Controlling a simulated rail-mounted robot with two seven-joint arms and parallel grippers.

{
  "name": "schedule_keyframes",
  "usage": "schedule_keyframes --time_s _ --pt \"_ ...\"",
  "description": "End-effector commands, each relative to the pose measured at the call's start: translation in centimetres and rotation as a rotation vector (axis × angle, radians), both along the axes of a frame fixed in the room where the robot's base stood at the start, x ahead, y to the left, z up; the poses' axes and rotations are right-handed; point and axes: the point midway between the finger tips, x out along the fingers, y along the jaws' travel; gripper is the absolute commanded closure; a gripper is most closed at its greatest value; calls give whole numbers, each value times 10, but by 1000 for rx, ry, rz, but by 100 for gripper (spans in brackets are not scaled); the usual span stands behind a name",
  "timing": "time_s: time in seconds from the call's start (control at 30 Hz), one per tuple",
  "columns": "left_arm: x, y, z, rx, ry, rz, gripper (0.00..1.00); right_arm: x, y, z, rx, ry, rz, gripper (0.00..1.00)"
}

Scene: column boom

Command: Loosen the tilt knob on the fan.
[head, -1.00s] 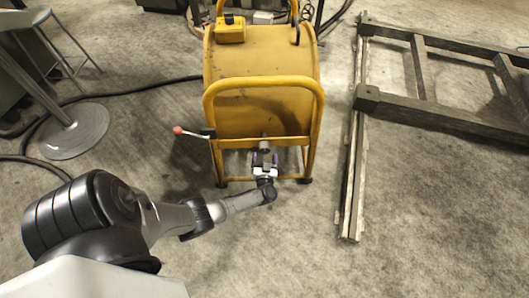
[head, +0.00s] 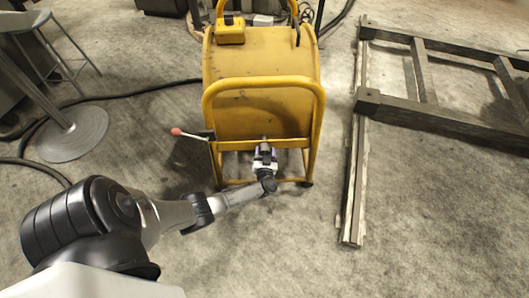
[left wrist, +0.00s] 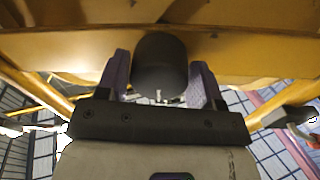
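The fan is a yellow drum (head: 262,65) in a yellow tube frame (head: 318,125). The tilt knob is a dark round cylinder (left wrist: 160,68) below the yellow edge in the left wrist view. My left gripper (head: 264,152) reaches the front of the fan, under its lower crossbar. In the left wrist view its purple-padded fingers (left wrist: 160,78) lie on both sides of the knob, seemingly touching it. In the head view the gripper mostly hides the knob. My right gripper is not in view.
A lever with a red tip (head: 176,132) sticks out left of the fan. A dark rack-like frame (head: 440,112) lies to the right. A stool base (head: 73,135) and a black hose (head: 130,92) are at left. The floor in front is clear.

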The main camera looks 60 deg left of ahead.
Motion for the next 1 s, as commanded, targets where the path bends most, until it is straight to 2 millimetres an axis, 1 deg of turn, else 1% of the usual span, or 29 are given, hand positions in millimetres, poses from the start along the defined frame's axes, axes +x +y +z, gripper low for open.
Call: schedule_keyframes --time_s 0.03,0.2,0.3,0.47,0.67,1.0 --pt "0 0 0 0 0 0 44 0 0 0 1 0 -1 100" --pt "0 0 0 0 0 0 60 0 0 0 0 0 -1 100" --pt "0 0 0 0 0 0 68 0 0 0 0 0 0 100" --pt "0 0 0 -6 -10 0 68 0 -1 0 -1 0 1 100" --pt "-1 0 -1 -41 -79 0 68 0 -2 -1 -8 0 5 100" --pt "-1 -1 -3 -175 -340 2 68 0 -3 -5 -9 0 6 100"
